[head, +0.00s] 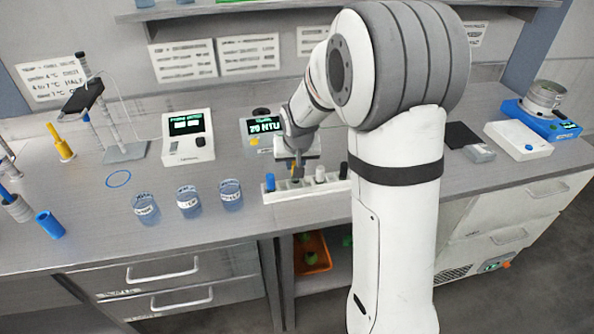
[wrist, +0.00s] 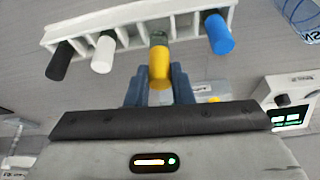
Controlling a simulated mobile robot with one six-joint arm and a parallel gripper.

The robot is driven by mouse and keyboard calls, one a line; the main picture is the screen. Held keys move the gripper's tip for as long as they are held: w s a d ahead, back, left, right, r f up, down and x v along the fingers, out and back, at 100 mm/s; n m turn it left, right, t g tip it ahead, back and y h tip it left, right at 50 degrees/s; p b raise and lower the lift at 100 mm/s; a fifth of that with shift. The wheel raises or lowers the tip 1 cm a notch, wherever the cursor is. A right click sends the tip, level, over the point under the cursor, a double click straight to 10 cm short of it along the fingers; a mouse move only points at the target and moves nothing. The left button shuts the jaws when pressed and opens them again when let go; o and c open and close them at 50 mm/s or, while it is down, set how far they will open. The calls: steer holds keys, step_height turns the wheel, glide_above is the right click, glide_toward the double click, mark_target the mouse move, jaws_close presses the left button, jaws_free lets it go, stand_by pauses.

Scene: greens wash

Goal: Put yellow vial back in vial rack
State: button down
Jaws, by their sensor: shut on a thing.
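The yellow vial (wrist: 160,68) is between the two blue-grey fingers of my gripper (wrist: 160,90) in the wrist view. Its far end, with a dark grey-green part, overlaps a middle compartment of the white vial rack (wrist: 190,9). I cannot tell how deep it sits there. The rack also holds a blue vial (wrist: 218,33), a white vial (wrist: 103,55) and a black vial (wrist: 60,62). In the head view my gripper (head: 297,172) is over the rack (head: 285,197), shut on the vial, which is mostly hidden by the arm.
Several labelled beakers (head: 188,202) stand left of the rack. A meter with a green display (head: 262,128) is behind my gripper, and another meter (head: 188,145) is to its left. A blue ring (head: 118,179) lies on the bench. The bench front edge is close before the rack.

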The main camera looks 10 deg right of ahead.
mark_target(296, 182)
steer(key=shift+s+f, duration=0.1)
steer(key=shift+f, duration=1.55)
steer(key=shift+f, duration=0.15)
steer(key=c, duration=1.3)
jaws_free()
steer(key=v, duration=1.1)
steer(key=shift+n+g, duration=0.6)
steer(key=shift+g, duration=0.1)
steer(key=s+r, duration=0.1)
steer(key=s, duration=0.7)
steer(key=s+r, duration=0.1)
steer(key=s, duration=0.7)
steer(key=s+d+r, duration=0.1)
steer(key=s, duration=0.6)
steer(key=shift+s+r+b, duration=0.3)
steer(key=shift+s+b, duration=0.1)
